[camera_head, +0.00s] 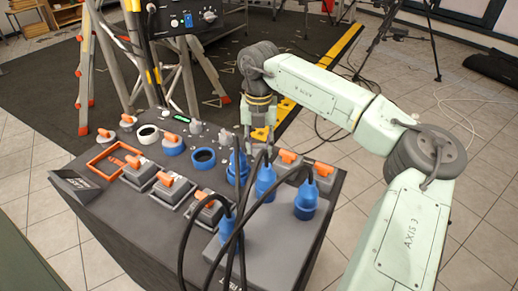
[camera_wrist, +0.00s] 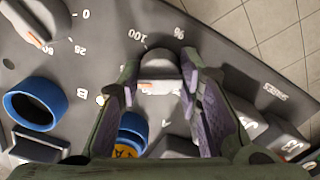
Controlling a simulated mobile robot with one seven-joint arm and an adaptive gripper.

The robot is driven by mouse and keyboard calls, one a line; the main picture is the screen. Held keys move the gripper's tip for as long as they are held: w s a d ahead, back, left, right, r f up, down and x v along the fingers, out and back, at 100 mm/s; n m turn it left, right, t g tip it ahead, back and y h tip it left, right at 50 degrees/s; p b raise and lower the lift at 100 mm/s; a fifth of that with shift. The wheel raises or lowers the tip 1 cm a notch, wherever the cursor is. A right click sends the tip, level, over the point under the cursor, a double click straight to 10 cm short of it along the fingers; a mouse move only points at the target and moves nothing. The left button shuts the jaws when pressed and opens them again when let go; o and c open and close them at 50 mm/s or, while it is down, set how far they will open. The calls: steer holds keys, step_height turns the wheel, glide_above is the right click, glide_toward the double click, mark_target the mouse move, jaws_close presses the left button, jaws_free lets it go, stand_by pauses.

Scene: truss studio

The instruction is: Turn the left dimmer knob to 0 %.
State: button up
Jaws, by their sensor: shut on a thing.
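My gripper (camera_head: 259,150) reaches down to the right end of the grey control panel (camera_head: 95,205). In the wrist view my gripper (camera_wrist: 160,92) has a finger on each side of a grey dimmer knob (camera_wrist: 158,66) and is shut on it. A white and orange strip shows on the knob's near side. The marks "100" and "%" stand beyond it, upside down; by that lettering this is the left knob. Its exact setting cannot be read. A second grey knob (camera_wrist: 30,22) with a pointer is at upper left, beside marks "0" and "25"; it also shows in the head view (camera_head: 224,137).
Blue plugs (camera_head: 306,200) with black cables stand on the panel close in front of my gripper. Blue ring sockets (camera_wrist: 36,103) and orange-handled switches (camera_head: 140,170) lie to the left.

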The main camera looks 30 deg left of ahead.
steer(key=n+b, duration=0.1)
steer(key=n, duration=0.3)
steer(key=shift+n, duration=0.3)
steer(key=n, duration=0.4)
steer(key=shift+n, duration=0.3)
steer(key=n, duration=0.4)
steer(key=shift+n, duration=0.3)
steer(key=n, duration=0.9)
steer(key=n+p, duration=0.1)
steer(key=n, duration=0.3)
steer(key=shift+n, duration=0.3)
steer(key=n, duration=0.9)
steer(key=shift+p, duration=0.35)
